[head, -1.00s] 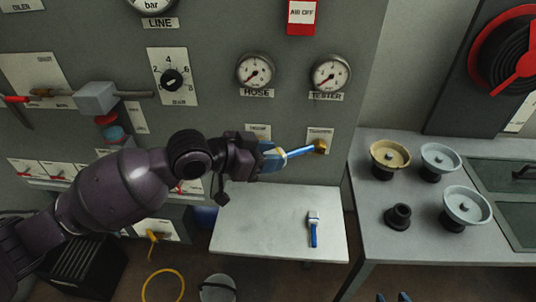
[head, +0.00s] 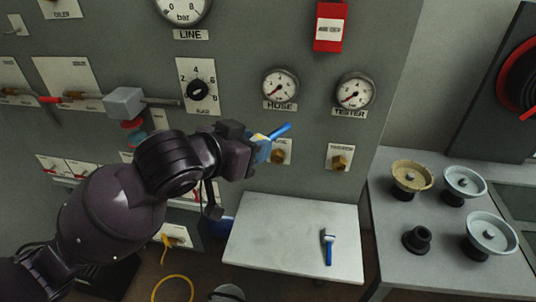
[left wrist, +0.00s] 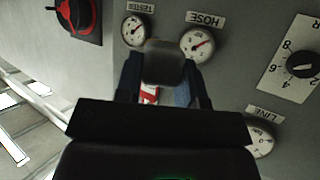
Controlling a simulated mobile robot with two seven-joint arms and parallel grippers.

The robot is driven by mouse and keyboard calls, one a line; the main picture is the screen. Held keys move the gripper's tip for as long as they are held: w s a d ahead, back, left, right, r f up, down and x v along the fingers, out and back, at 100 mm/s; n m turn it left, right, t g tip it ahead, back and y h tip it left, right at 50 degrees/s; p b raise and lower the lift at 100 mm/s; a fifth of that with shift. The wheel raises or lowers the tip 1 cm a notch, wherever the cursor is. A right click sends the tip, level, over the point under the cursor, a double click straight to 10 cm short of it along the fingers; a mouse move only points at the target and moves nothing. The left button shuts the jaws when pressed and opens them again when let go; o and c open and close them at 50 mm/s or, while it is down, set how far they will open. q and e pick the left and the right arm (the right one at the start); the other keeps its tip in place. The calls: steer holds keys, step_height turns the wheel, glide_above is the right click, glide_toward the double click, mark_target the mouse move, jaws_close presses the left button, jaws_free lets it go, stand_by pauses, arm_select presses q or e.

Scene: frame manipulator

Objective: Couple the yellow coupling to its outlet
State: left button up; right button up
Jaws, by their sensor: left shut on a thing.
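My left gripper (head: 262,149) is shut on a slim piece with a blue rod (head: 281,130) and a pale yellow part between the fingers, which I take for the yellow coupling. The rod tilts up to the right. The left brass outlet (head: 278,157) is just right of and below the fingers, partly covered. Whether anything touches it I cannot tell. The right brass outlet (head: 340,163), under the TESTER gauge, is bare. In the left wrist view a blurred grey block (left wrist: 165,62) sits between the fingers; its coupling end is unclear.
Gauges, a knob (head: 198,90) and a grey block on a rod (head: 123,102) stick out of the panel. A side table (head: 385,240) carries several round fittings. A yellow hose loop (head: 173,288) lies low.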

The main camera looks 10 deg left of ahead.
arm_select(q)
steer(key=shift+s+a+r+n+t+y, duration=0.3)
steer(key=shift+a+r+n+y, duration=0.2)
steer(key=shift+r, duration=0.15)
steer(key=shift+s+a+r+n+t+y, duration=0.3)
steer(key=shift+a+r+n+y, duration=0.15)
steer(key=shift+r, duration=0.2)
steer(key=shift+w, duration=0.1)
steer(key=w+d+n+t+y, duration=0.1)
steer(key=w+d+n+y, duration=0.3)
steer(key=w+d, duration=0.3)
steer(key=d+y, duration=0.1)
steer(key=d, duration=0.3)
steer(key=shift+a+n, duration=0.15)
steer(key=shift+n, duration=0.1)
steer(key=s+a+f+m+g+h, duration=0.3)
steer(key=a+f+m+g+h, duration=0.2)
steer(key=f+m+g+h, duration=0.6)
steer(key=shift+s+a+m+g+h, duration=0.2)
steer(key=shift+m+g+h, duration=0.7)
steer(key=shift+m, duration=2.1)
steer(key=shift+f+h, duration=0.15)
steer(key=shift+h, duration=0.1)
